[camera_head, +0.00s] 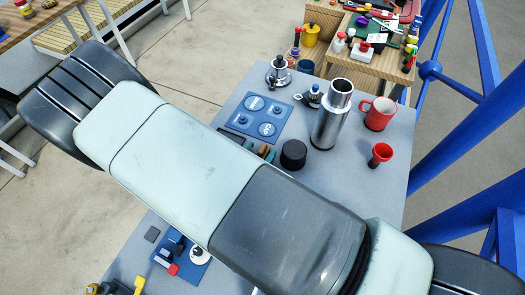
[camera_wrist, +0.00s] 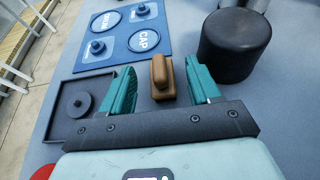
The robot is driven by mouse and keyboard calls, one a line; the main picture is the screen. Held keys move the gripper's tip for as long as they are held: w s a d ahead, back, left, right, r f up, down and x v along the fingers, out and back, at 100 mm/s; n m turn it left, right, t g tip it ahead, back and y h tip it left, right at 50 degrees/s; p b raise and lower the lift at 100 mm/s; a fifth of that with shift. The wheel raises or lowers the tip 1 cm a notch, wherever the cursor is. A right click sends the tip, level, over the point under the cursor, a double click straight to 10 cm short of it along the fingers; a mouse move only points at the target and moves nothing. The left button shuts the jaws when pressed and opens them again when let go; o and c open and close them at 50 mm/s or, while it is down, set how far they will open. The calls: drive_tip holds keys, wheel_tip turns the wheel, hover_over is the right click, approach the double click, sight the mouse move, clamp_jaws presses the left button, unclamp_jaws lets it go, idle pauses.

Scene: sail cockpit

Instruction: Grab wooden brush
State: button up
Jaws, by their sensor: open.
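The wooden brush (camera_wrist: 162,78) is a small brown block with a raised grip. In the wrist view it lies on the grey table between the two teal fingers of my gripper (camera_wrist: 160,80). The gripper is open, with a gap on each side of the brush. The brush's near end is close to the dark gripper body; whether they touch I cannot tell. In the head view my arm covers most of this spot, and only a small brown bit of the brush (camera_head: 263,150) shows beside the arm's edge.
A black cylinder (camera_wrist: 235,45) stands right of the brush. A dark tray (camera_wrist: 68,118) with a round piece lies left. Behind is a blue labelled mat (camera_wrist: 160,42). A steel flask (camera_head: 332,115), red mug (camera_head: 379,113) and red funnel-like cup (camera_head: 381,153) stand farther right.

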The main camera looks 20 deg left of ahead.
sight(265, 147)
drive_tip(key=x, duration=0.4)
drive_tip(key=c, duration=1)
drive_tip(key=shift+c, duration=0.2)
